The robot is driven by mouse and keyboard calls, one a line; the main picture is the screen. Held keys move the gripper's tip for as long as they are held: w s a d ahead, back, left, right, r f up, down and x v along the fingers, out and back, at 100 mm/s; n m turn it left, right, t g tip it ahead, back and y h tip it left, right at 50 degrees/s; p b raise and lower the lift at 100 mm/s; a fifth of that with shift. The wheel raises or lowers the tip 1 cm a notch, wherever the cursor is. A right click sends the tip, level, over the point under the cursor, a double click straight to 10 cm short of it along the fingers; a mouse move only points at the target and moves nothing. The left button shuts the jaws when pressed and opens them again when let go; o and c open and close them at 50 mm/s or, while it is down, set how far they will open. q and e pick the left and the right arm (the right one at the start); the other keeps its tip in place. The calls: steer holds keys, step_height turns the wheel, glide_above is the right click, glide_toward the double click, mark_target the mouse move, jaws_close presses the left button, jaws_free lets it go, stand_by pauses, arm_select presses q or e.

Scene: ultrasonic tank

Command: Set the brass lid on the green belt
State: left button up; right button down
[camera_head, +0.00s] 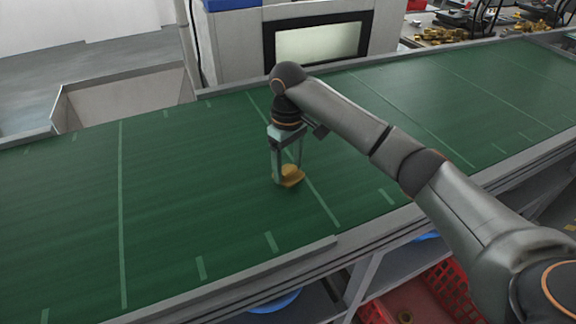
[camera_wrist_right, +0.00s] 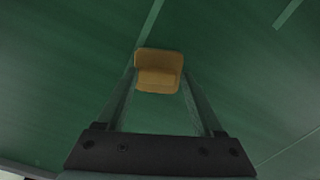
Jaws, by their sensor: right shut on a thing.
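The brass lid (camera_head: 291,177) is a small yellow-brown piece in the middle of the head view, at the green belt (camera_head: 190,190). My right gripper (camera_head: 288,177) points down over the belt and is shut on the lid. In the right wrist view the lid (camera_wrist_right: 159,70) sits between the two fingertips, with the belt (camera_wrist_right: 70,80) behind it. I cannot tell whether the lid touches the belt or is just above it. My left gripper is in neither view.
A grey machine with a window (camera_head: 318,42) stands behind the belt. An empty grey bin (camera_head: 125,105) is at the back left. Red crates (camera_head: 450,290) are below the belt's front edge. Brass parts (camera_head: 440,35) lie on a far table. The belt around the lid is clear.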

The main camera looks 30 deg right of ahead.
mark_target(288, 171)
jaws_free()
steer(key=shift+f, duration=0.1)
step_height(288, 171, up, 12)
steer(key=p, duration=0.2)
stand_by(0.4)
